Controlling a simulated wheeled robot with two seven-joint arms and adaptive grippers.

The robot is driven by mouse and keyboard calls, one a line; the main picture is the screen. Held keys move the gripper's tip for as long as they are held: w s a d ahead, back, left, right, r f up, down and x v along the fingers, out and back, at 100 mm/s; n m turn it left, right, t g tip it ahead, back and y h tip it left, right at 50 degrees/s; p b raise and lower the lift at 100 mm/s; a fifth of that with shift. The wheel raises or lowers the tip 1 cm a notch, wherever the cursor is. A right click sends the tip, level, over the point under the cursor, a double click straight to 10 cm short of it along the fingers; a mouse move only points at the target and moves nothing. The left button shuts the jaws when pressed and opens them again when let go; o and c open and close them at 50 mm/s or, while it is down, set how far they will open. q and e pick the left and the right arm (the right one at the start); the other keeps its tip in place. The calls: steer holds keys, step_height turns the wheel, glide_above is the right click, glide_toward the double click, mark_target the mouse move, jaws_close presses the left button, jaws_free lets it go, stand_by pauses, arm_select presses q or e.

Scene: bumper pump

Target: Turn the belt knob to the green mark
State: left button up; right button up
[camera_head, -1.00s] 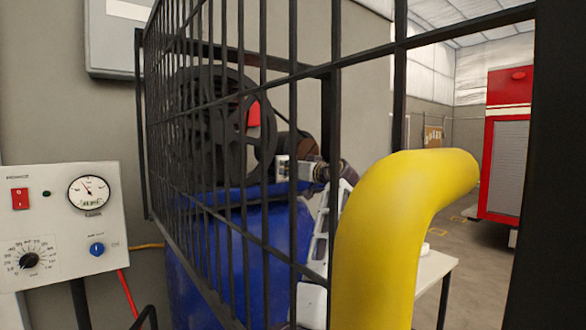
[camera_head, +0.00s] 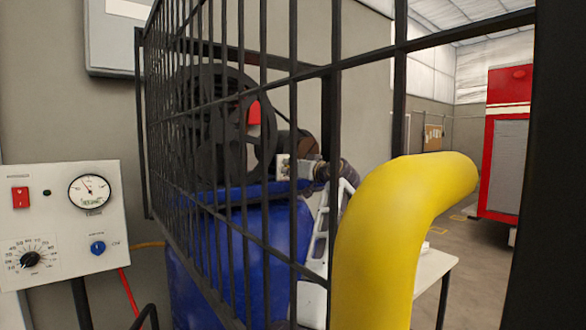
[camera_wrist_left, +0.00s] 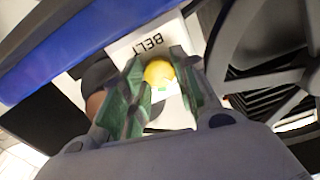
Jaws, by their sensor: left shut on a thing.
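The yellow belt knob (camera_wrist_left: 159,72) sits on a white panel marked BELT (camera_wrist_left: 146,43) in the left wrist view. My left gripper (camera_wrist_left: 160,70) has its green-lined fingers on both sides of the knob and is shut on it. A small green mark (camera_wrist_left: 163,89) shows at the knob's edge; how the knob's pointer stands to it cannot be made out. In the head view, my left gripper (camera_head: 308,170) is small behind the black bars, at the white belt box (camera_head: 283,167). The knob is hidden there. My right gripper is not in view.
A black bar cage (camera_head: 265,150) stands in front of the blue tank (camera_head: 240,250) and the dark pulley wheel (camera_head: 215,125). A thick yellow pipe (camera_head: 385,240) fills the front right. A white control panel (camera_head: 65,220) with a gauge is at the left.

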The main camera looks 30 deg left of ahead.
arm_select(q)
steer(key=shift+r, duration=0.1)
steer(key=m+p, duration=0.1)
steer(key=m, duration=0.1)
steer(key=shift+m+p, duration=0.3)
steer(key=shift+m, duration=0.1)
steer(key=shift+m+p, duration=0.65)
steer(key=shift+m, duration=0.55)
steer(key=m+p, duration=0.1)
steer(key=m, duration=0.2)
steer(key=shift+p, duration=0.4)
steer(key=shift+w+m, duration=0.1)
steer(key=shift+m, duration=0.6)
steer(key=o, duration=1)
steer(key=shift+d, duration=0.1)
